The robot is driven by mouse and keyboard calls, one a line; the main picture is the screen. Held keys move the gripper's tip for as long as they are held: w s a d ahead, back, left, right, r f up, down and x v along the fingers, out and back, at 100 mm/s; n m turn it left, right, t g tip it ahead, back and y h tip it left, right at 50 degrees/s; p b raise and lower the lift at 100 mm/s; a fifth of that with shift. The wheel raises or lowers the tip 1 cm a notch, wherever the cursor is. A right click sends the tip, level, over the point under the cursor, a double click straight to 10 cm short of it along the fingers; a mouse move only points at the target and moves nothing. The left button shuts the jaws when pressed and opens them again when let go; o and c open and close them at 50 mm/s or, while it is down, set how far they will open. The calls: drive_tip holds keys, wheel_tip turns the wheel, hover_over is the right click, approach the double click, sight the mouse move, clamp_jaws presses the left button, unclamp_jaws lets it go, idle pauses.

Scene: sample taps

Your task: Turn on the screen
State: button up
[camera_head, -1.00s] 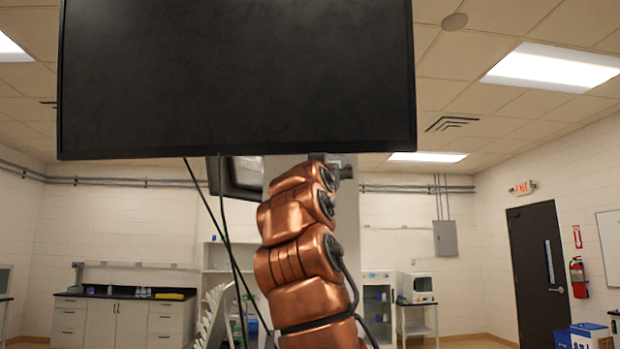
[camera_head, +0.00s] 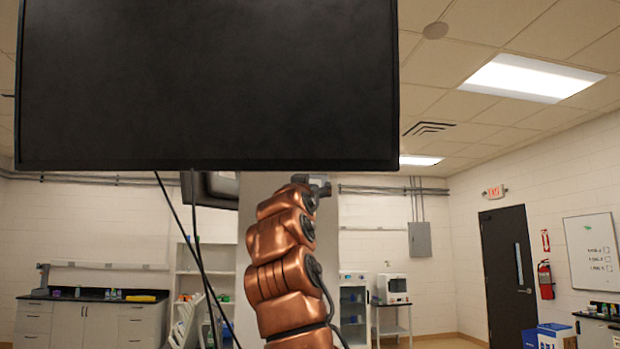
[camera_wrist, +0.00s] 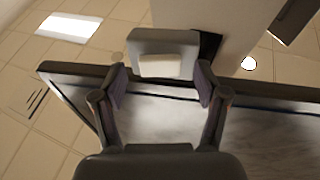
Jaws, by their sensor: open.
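The screen (camera_head: 205,85) is a large, dark, blank panel filling the upper left of the head view. In the wrist view, its face (camera_wrist: 165,115) appears at a steep angle as a greyish reflective surface with a dark frame edge. My gripper (camera_wrist: 160,85) is open and empty, its two fingers apart and pointing towards that edge. A small grey box (camera_wrist: 165,40) with a pale rectangular face (camera_wrist: 160,65) shows between and beyond the fingertips, at the edge.
A pale pillar (camera_head: 262,195) stands behind the screen, with another dark unit (camera_head: 215,190) beside it. Cables (camera_head: 185,230) hang below the screen. Counters (camera_head: 90,318), shelves and a door (camera_head: 508,275) are far back. The space right of my arm looks clear.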

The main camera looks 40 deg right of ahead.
drive_tip(key=shift+w+d+r, duration=0.15)
drive_tip(key=shift+w+d, duration=0.1)
drive_tip(key=shift+c, duration=0.2)
